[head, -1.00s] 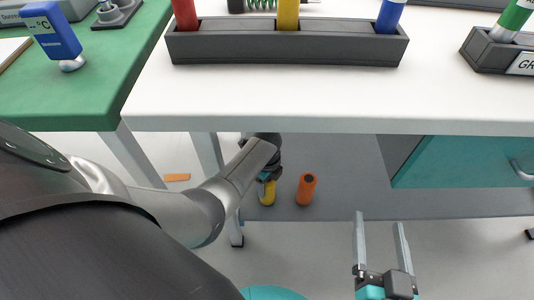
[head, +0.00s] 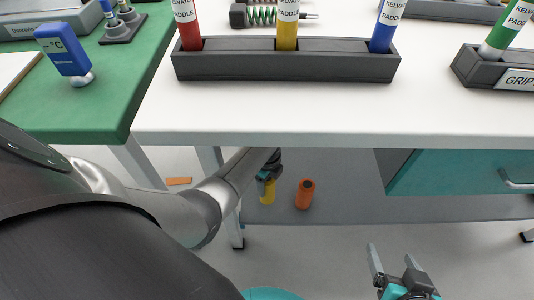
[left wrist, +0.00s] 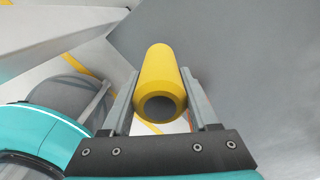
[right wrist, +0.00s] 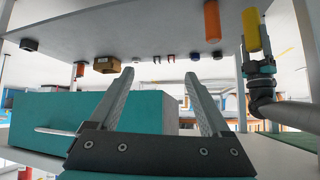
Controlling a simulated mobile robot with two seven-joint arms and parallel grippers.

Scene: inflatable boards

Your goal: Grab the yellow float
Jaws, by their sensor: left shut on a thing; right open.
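The yellow float (head: 267,192) is a small cylinder below the white table. My left gripper (head: 266,176) reaches under the table and is shut on the float's upper part. In the left wrist view, the yellow float (left wrist: 160,78) lies between both fingers, its dark round end facing the camera. I cannot tell whether its lower end touches the floor. In the right wrist view, which looks upside down, the yellow float (right wrist: 250,32) sticks out of my left gripper. My right gripper (head: 391,261) is open and empty in front of the table.
An orange float (head: 306,194) stands just right of the yellow one. An orange flat piece (head: 179,181) lies on the floor.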

